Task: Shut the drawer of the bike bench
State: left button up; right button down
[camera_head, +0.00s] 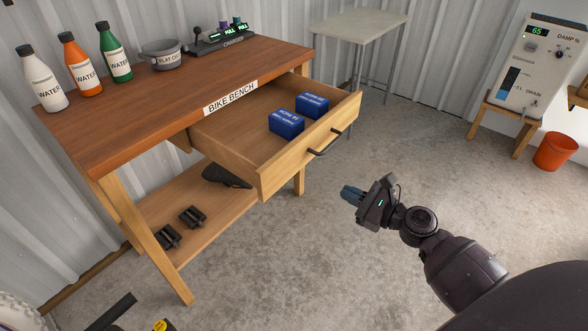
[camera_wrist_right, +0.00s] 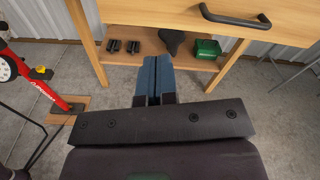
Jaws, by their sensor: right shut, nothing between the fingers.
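The bike bench (camera_head: 175,75) is a wooden table with a "BIKE BENCH" label on its front edge. Its drawer (camera_head: 262,165) is pulled well out, with a dark bar handle (camera_head: 325,143) on its front. Two blue boxes (camera_head: 287,124) lie inside the drawer. The drawer front (camera_wrist_right: 180,14) and handle (camera_wrist_right: 235,18) also show in the right wrist view. My right gripper (camera_head: 347,193) is shut and empty, in front of and below the drawer front, apart from the handle. Its blue fingers (camera_wrist_right: 153,80) are together in the wrist view. My left gripper is not in view.
Bottles (camera_head: 82,65), a grey bowl (camera_head: 162,54) and a charger (camera_head: 222,38) stand on the benchtop. The lower shelf holds black pedals (camera_head: 193,215), a saddle (camera_head: 226,177) and a green box (camera_wrist_right: 207,48). A grey side table (camera_head: 362,25) stands behind. Floor before the drawer is clear.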

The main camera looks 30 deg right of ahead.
jog(key=w+d+f+m, duration=0.1)
jog(key=m, duration=0.2)
jog(key=b, duration=0.2)
send_near(295, 160)
jog(key=shift+t, duration=0.3)
jog(key=x, duration=0.4)
jog(key=f+x, duration=0.1)
jog(key=x, duration=0.1)
jog(key=shift+w, duration=0.25)
jog(key=shift+w+a, duration=0.2)
jog(key=shift+w, duration=0.2)
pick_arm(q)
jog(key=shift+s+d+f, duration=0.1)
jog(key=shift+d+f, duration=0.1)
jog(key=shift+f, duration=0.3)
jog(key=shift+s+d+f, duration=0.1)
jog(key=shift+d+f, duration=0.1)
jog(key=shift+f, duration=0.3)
pick_arm(e)
jog(key=shift+w+r, duration=0.1)
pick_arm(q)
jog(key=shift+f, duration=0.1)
pick_arm(e)
jog(key=shift+w+a, duration=0.1)
